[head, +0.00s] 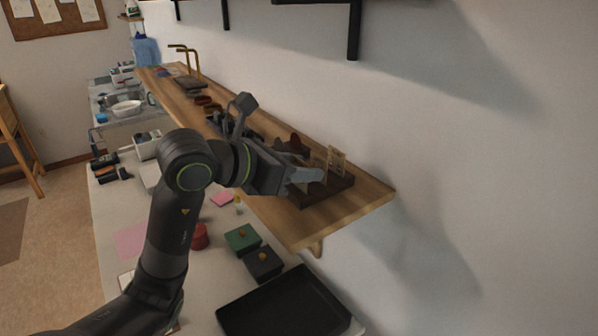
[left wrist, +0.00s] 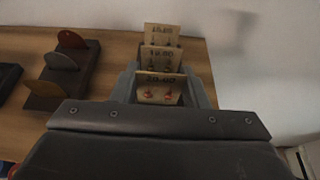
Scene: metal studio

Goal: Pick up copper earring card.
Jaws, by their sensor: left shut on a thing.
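Three cream earring cards stand in a row on a dark holder (head: 329,187) near the end of the wooden shelf. In the left wrist view, the nearest card (left wrist: 161,83) carries a pair of copper-red earrings and a printed price. The middle card (left wrist: 162,58) and the far card (left wrist: 162,36) stand behind it. My left gripper (head: 312,176) is at the holder; its fingers lie on either side of the nearest card and are shut on it. In the head view the arm hides much of the holder, and a card (head: 336,160) shows beyond the fingers. My right gripper is out of view.
The shelf (head: 362,199) runs along the wall, with a dark stand of coloured round-topped pieces (left wrist: 66,69) left of the cards. Below are a black tray (head: 284,307), a green box (head: 242,239) and a dark box (head: 263,263). A black bracket (head: 354,30) hangs above.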

